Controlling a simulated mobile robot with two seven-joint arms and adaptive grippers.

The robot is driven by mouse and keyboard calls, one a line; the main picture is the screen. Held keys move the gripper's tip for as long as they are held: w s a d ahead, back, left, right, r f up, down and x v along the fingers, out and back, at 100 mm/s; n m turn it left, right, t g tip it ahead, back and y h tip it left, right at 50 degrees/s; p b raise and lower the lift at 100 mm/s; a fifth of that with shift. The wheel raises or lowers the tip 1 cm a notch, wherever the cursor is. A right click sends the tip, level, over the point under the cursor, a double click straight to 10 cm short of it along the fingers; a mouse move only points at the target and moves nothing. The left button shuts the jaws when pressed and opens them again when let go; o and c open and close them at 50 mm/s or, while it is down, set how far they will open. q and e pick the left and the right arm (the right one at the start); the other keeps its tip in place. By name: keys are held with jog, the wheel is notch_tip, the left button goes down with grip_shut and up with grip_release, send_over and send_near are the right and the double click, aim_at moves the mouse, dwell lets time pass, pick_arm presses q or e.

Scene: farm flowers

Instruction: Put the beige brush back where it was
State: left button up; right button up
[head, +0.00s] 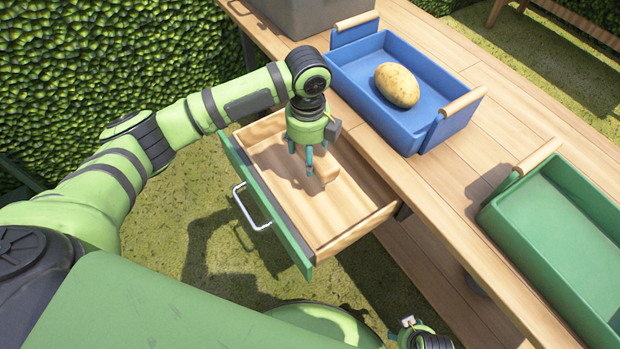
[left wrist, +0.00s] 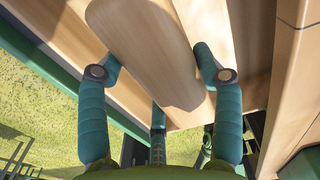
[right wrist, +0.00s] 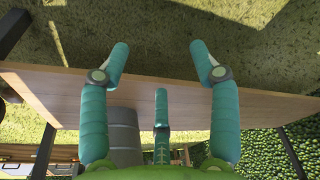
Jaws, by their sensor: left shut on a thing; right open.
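The beige brush (left wrist: 150,45) fills the middle of the left wrist view as a smooth wooden block with rounded corners. In the head view the brush (head: 326,167) shows partly below my left gripper (head: 309,168), inside the open drawer (head: 350,215). My left gripper is shut on the brush, with a finger on either side of it in the left wrist view (left wrist: 158,75). Whether the brush touches the drawer floor I cannot tell. My right gripper (right wrist: 160,62) is open and empty, low beside the table; only its tip shows at the bottom of the head view.
A blue tray (head: 352,82) with a potato (head: 397,85) stands on the wooden table (head: 430,195). A green tray (head: 560,225) stands at the right and a grey box (head: 300,15) at the back. The drawer has a green front with a metal handle (head: 250,207).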

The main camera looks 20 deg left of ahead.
pick_arm(q)
notch_tip(320, 180, down, 3)
jog(key=shift+f+b, duration=0.8)
jog(key=shift+f, duration=1.45)
pick_arm(e)
jog(key=shift+w+a+r, duration=0.1)
jog(key=shift+w+r, duration=0.25)
jog(key=shift+r, duration=0.3)
jog(key=shift+w+r, duration=0.3)
jog(key=shift+r, duration=0.35)
jog(key=shift+w+a+r, duration=0.1)
jog(key=shift+w+r, duration=0.25)
jog(key=shift+r, duration=0.3)
pick_arm(q)
jog(key=shift+f, duration=0.1)
jog(key=o, duration=1.1)
pick_arm(e)
jog(key=shift+f, duration=0.1)
